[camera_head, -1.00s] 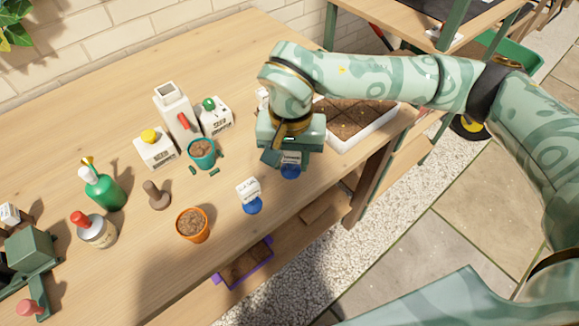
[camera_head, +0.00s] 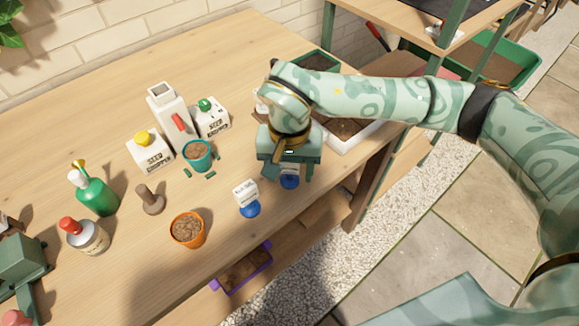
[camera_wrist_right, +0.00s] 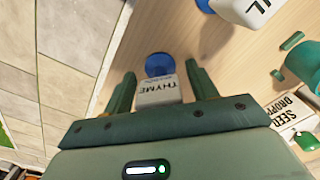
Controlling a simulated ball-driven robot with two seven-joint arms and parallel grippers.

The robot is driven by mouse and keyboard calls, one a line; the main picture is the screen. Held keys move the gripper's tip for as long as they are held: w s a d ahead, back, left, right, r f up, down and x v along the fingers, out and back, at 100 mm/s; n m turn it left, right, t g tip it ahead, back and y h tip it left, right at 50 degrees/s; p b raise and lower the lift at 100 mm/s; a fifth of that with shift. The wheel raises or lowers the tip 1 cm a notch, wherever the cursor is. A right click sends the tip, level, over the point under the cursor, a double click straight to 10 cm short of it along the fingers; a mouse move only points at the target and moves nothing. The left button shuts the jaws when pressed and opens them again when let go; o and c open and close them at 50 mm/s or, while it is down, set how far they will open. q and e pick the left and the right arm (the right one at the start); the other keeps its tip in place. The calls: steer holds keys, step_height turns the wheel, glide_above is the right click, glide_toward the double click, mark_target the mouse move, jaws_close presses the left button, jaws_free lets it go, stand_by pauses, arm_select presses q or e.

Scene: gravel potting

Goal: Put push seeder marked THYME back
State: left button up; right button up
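The push seeder marked THYME (camera_wrist_right: 160,92) is a small white block with a blue round base. It stands on the bench near the front edge; in the head view its blue base (camera_head: 289,182) shows under my right gripper (camera_head: 287,172), which hides most of the white block. In the right wrist view my right gripper (camera_wrist_right: 160,68) is open, one finger on each side of the seeder, with a gap visible at the right finger. My left gripper is not in view.
A second white and blue seeder (camera_head: 248,200) stands left of the gripper. An orange pot (camera_head: 187,231), a teal pot (camera_head: 198,156), white seed containers (camera_head: 150,152) and a green bottle (camera_head: 96,190) stand farther left. A white soil tray (camera_head: 362,137) lies behind my arm.

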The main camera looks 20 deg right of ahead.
arm_select(q)
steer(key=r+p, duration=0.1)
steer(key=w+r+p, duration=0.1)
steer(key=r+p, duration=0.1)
steer(key=p, duration=0.1)
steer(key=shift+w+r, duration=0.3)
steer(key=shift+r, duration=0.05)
arm_select(e)
step_height(320, 180, up, 12)
steer(key=shift+r, duration=0.2)
